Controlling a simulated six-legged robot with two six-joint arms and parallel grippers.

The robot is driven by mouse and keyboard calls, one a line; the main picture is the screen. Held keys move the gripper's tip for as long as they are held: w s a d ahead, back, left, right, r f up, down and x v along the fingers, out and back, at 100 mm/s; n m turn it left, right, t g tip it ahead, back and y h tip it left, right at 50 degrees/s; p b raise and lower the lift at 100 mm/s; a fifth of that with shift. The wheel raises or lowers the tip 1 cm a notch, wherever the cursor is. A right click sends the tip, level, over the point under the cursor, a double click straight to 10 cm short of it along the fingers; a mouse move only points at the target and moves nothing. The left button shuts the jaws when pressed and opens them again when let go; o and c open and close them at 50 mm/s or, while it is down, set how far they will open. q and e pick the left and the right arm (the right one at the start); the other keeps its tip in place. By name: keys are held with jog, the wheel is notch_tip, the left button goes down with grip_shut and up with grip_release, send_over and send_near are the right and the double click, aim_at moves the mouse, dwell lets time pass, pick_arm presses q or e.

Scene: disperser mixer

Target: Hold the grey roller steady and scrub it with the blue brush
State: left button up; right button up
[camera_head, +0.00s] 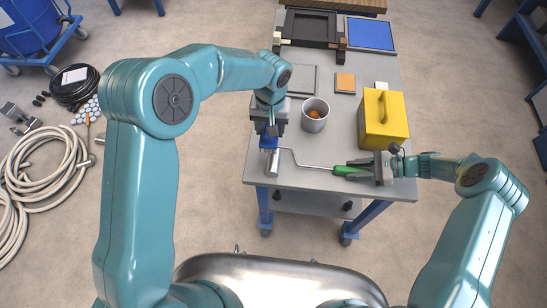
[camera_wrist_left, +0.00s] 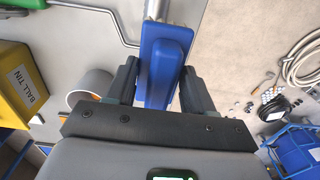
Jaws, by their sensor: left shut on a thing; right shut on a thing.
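The grey roller (camera_head: 272,166) is at the table's near left edge, on a bent wire frame with a green handle (camera_head: 350,170). My right gripper (camera_head: 383,168) is shut on the green handle. My left gripper (camera_head: 269,122) points down above the roller's far end, shut on the blue brush (camera_head: 268,139). In the left wrist view the blue brush (camera_wrist_left: 165,52) sits between both fingers. Part of the roller (camera_wrist_left: 159,9) shows beyond it, and the brush hides the rest. I cannot tell whether the bristles touch the roller.
A grey cup (camera_head: 314,115) with orange contents stands close right of my left gripper. A yellow box (camera_head: 382,118), labelled BALL TIN in the left wrist view, stands behind my right gripper. A blue-framed panel (camera_head: 371,34) and an orange block (camera_head: 345,83) lie farther back.

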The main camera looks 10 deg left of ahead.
pick_arm(q)
jog(key=shift+r, duration=3.3)
pick_arm(e)
jog(key=o, duration=0.7)
jog(key=shift+c, duration=0.2)
jog(key=shift+r, duration=0.1)
pick_arm(q)
jog(key=shift+r, duration=0.1)
pick_arm(e)
jog(key=shift+r, duration=0.55)
jog(key=o, duration=0.6)
jog(key=shift+c, duration=0.2)
jog(key=v, duration=1.2)
